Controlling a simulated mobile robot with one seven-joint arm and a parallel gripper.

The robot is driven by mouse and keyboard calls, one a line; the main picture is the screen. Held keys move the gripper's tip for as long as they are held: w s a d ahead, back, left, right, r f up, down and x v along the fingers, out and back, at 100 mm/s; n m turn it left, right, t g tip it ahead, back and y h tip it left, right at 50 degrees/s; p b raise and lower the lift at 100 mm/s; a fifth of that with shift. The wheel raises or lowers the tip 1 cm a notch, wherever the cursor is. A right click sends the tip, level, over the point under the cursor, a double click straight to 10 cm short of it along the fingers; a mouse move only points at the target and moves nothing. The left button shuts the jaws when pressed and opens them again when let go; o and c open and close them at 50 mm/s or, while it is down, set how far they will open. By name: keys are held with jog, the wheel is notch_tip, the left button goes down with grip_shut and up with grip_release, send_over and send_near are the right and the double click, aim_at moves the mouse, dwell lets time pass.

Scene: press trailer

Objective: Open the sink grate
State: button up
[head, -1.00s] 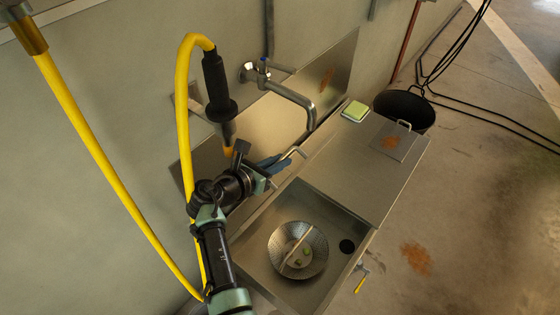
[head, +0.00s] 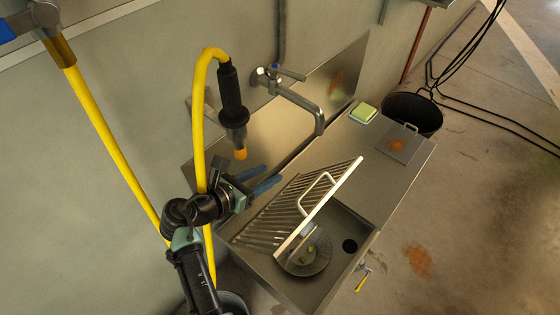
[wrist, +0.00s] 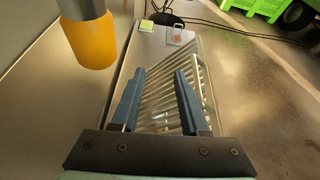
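The slatted metal sink grate (head: 280,212) slants over the back part of the sink basin (head: 335,268), its bright front edge raised. Its loop handle (head: 317,190) is on the upper face. A round strainer (head: 303,262) in the basin is partly hidden by the grate. My gripper (head: 262,182) is behind and left of the grate, blue fingers apart, with nothing held. In the wrist view, the open fingers (wrist: 156,100) have the grate's slats (wrist: 158,110) showing between and beyond them, and the handle is not between them.
The hanging spray nozzle (head: 232,100) with its yellow hose is close above my gripper; its orange tip (wrist: 90,40) is near in the wrist view. The faucet (head: 300,100) reaches over the counter. A green sponge (head: 363,112) and a small lid (head: 400,143) lie at the right.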

jog(key=p+v, duration=0.1)
jog(key=v, duration=0.3)
jog(key=shift+s+a+r, duration=0.15)
jog(key=shift+s, duration=0.1)
